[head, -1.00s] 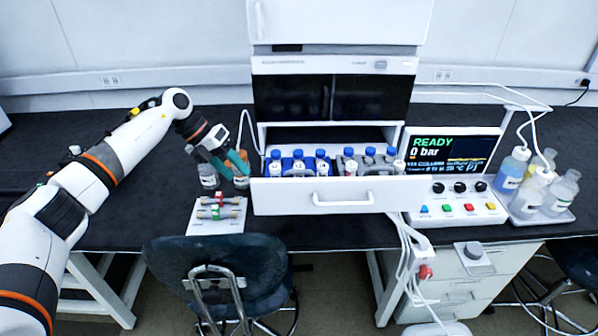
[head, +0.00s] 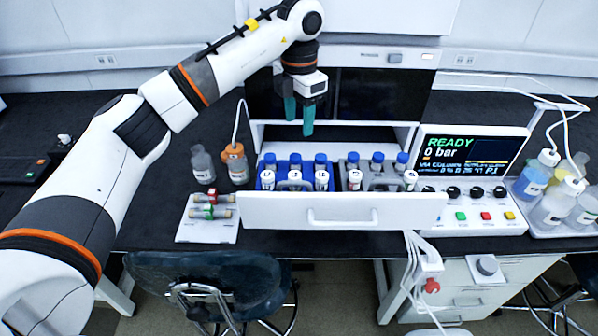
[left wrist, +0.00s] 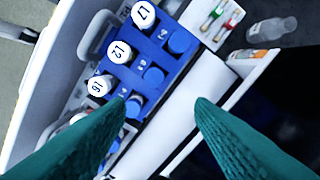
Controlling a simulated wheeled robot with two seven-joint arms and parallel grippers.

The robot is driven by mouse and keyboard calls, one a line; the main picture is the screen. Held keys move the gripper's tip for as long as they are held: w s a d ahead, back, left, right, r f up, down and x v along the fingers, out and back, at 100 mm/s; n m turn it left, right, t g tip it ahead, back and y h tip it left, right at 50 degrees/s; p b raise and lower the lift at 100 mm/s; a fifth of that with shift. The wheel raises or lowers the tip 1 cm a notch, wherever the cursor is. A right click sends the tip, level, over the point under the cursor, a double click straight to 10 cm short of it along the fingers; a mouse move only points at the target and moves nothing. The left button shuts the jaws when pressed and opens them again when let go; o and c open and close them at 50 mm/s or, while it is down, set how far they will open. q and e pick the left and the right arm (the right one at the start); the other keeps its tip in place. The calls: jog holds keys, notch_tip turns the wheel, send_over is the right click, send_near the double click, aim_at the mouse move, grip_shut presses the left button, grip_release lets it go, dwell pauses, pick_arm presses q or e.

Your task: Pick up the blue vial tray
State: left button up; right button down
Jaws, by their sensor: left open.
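The blue vial tray (head: 309,172) sits in the left part of the pulled-out white drawer (head: 345,213). It holds several vials with blue caps at the back and white numbered caps at the front, and a grey handle shows at its front. My left gripper (head: 299,124), with green fingers, is open and empty above and behind the tray. In the left wrist view the blue tray (left wrist: 141,51) lies beyond the fingers of my left gripper (left wrist: 167,102), mostly up and left of the gap. My right gripper is not in view.
A grey tray (head: 364,183) with similar vials stands right beside the blue one. The dark instrument front (head: 375,95) rises behind the drawer. Bottles (head: 203,166) and a white rack (head: 207,231) stand left of it, the READY console (head: 470,180) right.

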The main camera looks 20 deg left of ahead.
aim_at(295, 157)
pick_arm(q)
jog(key=f, duration=0.1)
jog(key=s+f+p, duration=0.1)
jog(key=f, duration=0.1)
jog(key=shift+s+a+f, duration=0.1)
jog(key=shift+s+f, duration=0.1)
jog(key=shift+f, duration=0.1)
jog(key=shift+w+f, duration=0.1)
jog(key=shift+f, duration=0.25)
jog(key=shift+w+f+p, duration=0.1)
jog(key=shift+f+p, duration=0.2)
jog(key=shift+p, duration=0.05)
jog(key=f+p, duration=0.1)
jog(key=f, duration=0.1)
jog(key=s+f+p, duration=0.1)
jog(key=f, duration=0.1)
jog(key=shift+a+f, duration=0.15)
jog(key=shift+w+f, duration=0.1)
jog(key=shift+f, duration=0.25)
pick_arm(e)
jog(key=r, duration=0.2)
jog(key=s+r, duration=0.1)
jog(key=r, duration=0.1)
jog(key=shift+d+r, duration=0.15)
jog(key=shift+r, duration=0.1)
pick_arm(q)
jog(key=shift+r, duration=0.1)
grip_shut()
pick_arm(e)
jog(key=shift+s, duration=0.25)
